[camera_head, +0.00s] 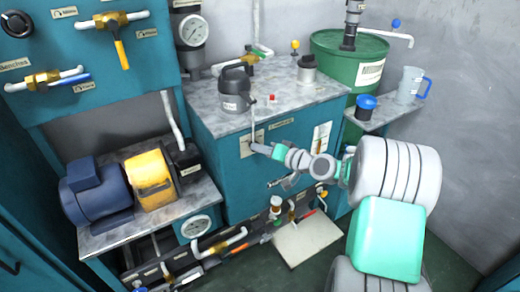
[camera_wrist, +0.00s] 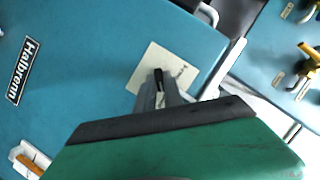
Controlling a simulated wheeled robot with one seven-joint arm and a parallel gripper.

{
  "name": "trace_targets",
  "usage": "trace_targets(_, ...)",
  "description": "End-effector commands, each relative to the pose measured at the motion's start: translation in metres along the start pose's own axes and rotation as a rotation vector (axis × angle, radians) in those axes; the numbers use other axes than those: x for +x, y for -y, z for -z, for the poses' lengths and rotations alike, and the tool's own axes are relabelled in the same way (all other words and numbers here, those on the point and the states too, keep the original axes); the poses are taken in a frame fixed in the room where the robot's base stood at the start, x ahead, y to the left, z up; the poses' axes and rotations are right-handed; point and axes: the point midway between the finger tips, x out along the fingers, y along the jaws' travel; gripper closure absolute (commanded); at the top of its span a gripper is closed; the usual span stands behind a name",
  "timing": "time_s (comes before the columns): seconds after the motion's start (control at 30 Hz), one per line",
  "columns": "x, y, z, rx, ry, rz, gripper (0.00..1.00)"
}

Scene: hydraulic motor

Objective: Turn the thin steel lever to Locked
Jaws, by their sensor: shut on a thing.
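A cream label plate (camera_head: 246,146) is on the teal cabinet front, just below the worktop edge. It also shows in the wrist view (camera_wrist: 147,72), with print too small to read. My gripper (camera_head: 256,148) is at this plate, its fingers pointing at the cabinet front. In the wrist view my gripper (camera_wrist: 160,88) is shut around a narrow dark piece (camera_wrist: 158,76) in front of the plate. This appears to be the thin lever; the fingers hide most of it. Its pointing direction and the Locked mark cannot be made out.
A dark grey canister (camera_head: 236,92) stands on the worktop (camera_head: 215,125) above the plate. A Halbrenn nameplate (camera_wrist: 22,71) is on the cabinet beside it. A blue motor (camera_head: 95,190) stands at left. Pipes and valves (camera_head: 230,240) run low in front. A green drum (camera_head: 340,60) is behind right.

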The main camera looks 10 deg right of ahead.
Motion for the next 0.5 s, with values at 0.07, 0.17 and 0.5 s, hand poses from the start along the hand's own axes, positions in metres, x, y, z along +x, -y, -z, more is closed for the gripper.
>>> trace_targets(0.07, 0.0002, 0.0003, -0.0006, 0.002, 0.001, 0.001, 1.00)
trace_targets(0.17, 0.0002, 0.0003, -0.0006, 0.002, 0.001, 0.001, 1.00)
trace_targets(0.5, -0.0001, -0.0001, -0.0001, 0.001, 0.000, 0.000, 0.66)
